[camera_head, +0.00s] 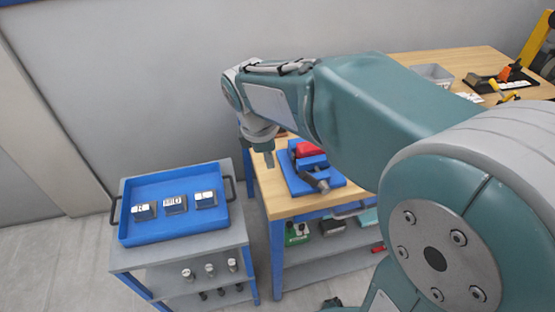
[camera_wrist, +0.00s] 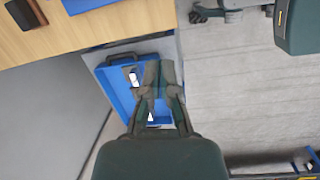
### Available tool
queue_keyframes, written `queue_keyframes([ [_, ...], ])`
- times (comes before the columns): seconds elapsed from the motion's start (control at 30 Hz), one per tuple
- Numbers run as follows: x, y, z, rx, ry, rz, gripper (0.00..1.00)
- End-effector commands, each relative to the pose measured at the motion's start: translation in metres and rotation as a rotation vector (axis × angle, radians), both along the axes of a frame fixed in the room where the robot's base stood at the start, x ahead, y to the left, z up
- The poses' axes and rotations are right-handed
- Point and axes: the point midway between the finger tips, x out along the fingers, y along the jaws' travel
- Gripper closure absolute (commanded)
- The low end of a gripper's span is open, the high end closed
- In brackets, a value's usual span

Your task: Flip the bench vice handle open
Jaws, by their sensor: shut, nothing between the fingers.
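The bench vice (camera_head: 310,160) has a blue body and base with a red part at its back. It sits at the left end of the wooden workbench (camera_head: 290,205). Its dark grey handle (camera_head: 321,184) shows at the front right of the body; its exact angle is too small to tell. My gripper (camera_head: 268,160) hangs just left of the vice, near the bench's left edge, apart from the handle. In the wrist view my gripper (camera_wrist: 159,68) is shut and empty, with its fingers seen over the blue tray. A blue piece (camera_wrist: 85,4) at the top edge may be the vice base.
A grey cart left of the bench carries a blue tray (camera_head: 135,228) with several marked blocks. Small cylinders (camera_head: 210,269) stand on its lower shelf. A grey bin (camera_head: 434,74) and tools sit farther back on the wooden surface. A gap separates cart and bench.

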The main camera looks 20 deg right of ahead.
Motion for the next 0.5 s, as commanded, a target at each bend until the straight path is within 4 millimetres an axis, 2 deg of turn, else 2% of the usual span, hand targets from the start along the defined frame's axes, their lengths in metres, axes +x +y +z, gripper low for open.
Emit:
queue_keyframes([
  [0.4,0.004,-0.014,-0.079,-0.001,0.005,-0.001,1.00],
  [0.5,0.002,-0.029,-0.069,0.001,-0.004,-0.005,1.00],
])
